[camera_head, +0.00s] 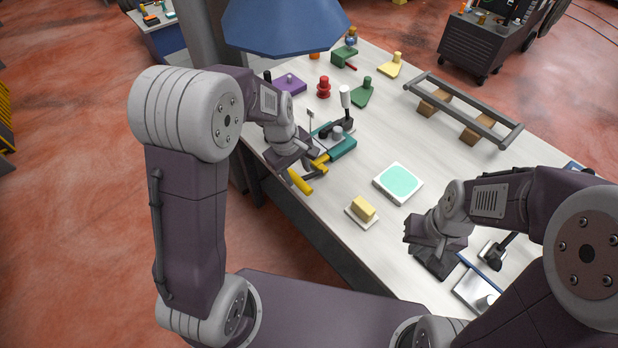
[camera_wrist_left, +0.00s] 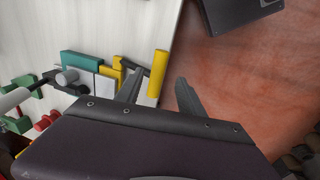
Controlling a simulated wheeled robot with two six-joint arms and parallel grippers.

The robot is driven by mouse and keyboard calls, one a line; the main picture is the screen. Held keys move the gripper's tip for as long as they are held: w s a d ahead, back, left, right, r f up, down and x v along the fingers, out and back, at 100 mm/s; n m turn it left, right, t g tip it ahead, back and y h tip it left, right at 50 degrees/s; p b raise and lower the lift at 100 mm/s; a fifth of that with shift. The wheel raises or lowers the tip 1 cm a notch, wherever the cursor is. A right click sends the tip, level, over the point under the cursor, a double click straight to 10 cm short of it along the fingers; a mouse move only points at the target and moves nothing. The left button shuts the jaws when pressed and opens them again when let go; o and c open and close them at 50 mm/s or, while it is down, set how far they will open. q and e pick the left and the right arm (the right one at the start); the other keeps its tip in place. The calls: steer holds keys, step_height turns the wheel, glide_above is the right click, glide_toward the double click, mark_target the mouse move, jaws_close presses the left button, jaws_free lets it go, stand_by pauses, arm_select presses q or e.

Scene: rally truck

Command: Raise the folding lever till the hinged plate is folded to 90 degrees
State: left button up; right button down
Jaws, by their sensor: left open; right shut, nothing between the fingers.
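The folding device has a teal base (camera_head: 343,148) with a grey and black clamp on top, near the table's left edge. Its lever ends in a yellow grip (camera_head: 299,182) that points out toward the table edge. In the left wrist view the yellow grip (camera_wrist_left: 159,68) lies between my open fingers, with no visible contact. Pale plate parts (camera_wrist_left: 108,86) show beside the yellow pieces, partly hidden by my finger; the plate's angle is unclear. My left gripper (camera_head: 307,169) is open at the lever. My right gripper (camera_head: 432,265) is shut and empty over the table's front right.
A yellow block (camera_head: 363,208) on a small tray and a white tray with a mint pad (camera_head: 398,182) lie right of the device. A red knob piece (camera_head: 323,87) and green pieces stand behind. A blue lamp shade (camera_head: 282,25) hangs above. A grey rail (camera_head: 462,108) lies farther back.

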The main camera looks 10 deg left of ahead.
mark_target(302, 184)
arm_select(q)
steer(key=f, duration=0.3)
steer(key=w+d+f, duration=0.1)
steer(key=f, duration=0.5)
steer(key=shift+w+d, duration=0.15)
steer(key=shift+w, duration=0.15)
jaws_close()
stand_by(1.0)
